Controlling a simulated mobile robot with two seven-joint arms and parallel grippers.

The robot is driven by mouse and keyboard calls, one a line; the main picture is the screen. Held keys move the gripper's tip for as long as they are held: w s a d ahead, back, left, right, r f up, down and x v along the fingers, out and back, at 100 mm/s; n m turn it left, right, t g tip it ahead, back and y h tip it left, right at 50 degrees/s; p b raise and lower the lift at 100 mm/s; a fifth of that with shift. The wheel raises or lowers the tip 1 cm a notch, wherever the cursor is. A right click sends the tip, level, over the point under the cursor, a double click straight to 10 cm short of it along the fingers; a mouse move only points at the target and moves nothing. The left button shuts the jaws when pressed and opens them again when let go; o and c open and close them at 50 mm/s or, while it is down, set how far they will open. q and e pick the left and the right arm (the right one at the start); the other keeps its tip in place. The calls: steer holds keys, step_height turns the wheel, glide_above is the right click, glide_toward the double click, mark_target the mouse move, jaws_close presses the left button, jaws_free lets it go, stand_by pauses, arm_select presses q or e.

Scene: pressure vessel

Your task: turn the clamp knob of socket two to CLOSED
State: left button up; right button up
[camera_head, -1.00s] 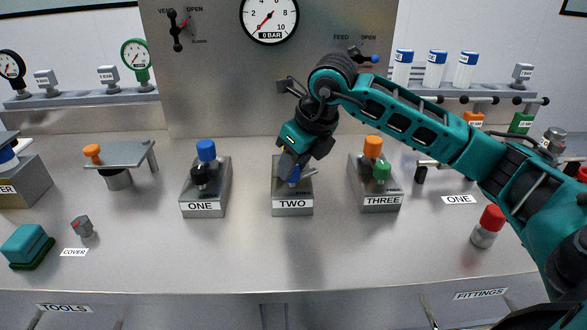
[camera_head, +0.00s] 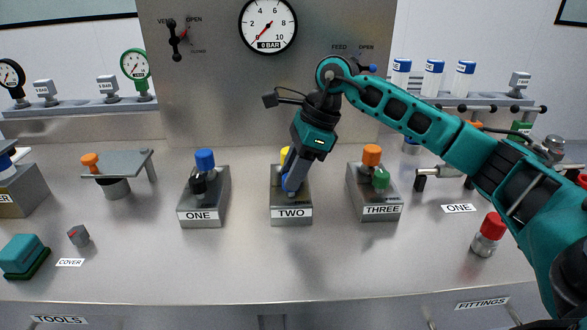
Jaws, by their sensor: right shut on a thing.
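The socket two block (camera_head: 291,214) is a grey metal block labelled TWO at the centre of the bench. A yellow piece (camera_head: 285,154) shows at its back, partly hidden by my gripper. A blue clamp knob (camera_head: 286,184) shows at its front, mostly covered by the fingers. My right gripper (camera_head: 291,184) reaches down from above and is shut on this blue knob. Its fingers slant down to the left. The knob's pointer and any OPEN or CLOSED marks cannot be made out. My left gripper is not in view.
The socket one block (camera_head: 203,214) with a black knob stands left. The socket three block (camera_head: 376,209) with a green knob stands right. A red-capped fitting (camera_head: 488,235) stands further right. The bench front is clear. The gauge (camera_head: 268,25) reads near zero.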

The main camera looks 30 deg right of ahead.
steer(key=shift+n, duration=0.6)
steer(key=shift+n+g, duration=0.3)
steer(key=o, duration=1)
steer(key=shift+o, duration=0.2)
steer(key=v, duration=1.3)
steer(key=shift+p, duration=0.4)
steer(key=shift+f, duration=0.15)
